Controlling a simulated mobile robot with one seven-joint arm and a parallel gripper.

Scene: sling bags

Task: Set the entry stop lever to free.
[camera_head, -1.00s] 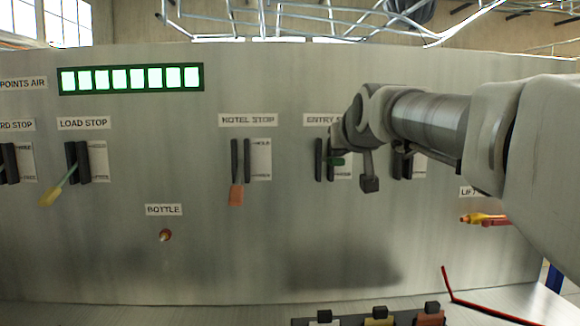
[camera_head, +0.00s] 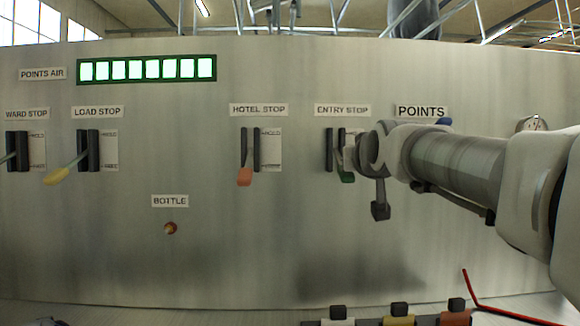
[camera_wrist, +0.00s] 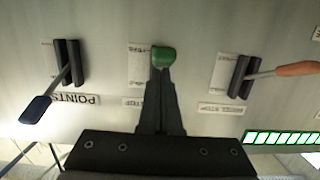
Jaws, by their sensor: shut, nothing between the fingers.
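The entry stop lever's green handle (camera_head: 346,177) points down at the lower end of its dark slotted bracket (camera_head: 329,149), under the ENTRY STOP label (camera_head: 342,110). My wrist hides much of its position plate. In the wrist view, which is upside down, the green handle (camera_wrist: 164,57) shows just beyond the tips of my gripper (camera_wrist: 160,78). My gripper is shut and holds nothing. It covers most of the bracket there. I cannot tell whether the tips touch the lever.
The orange hotel stop lever (camera_head: 244,176) hangs down to the left, also seen in the wrist view (camera_wrist: 297,69). The blue-tipped points lever (camera_wrist: 36,109) is on the other side. The yellow load stop lever (camera_head: 57,176) is farther left. A ledge with small blocks (camera_head: 400,310) lies below.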

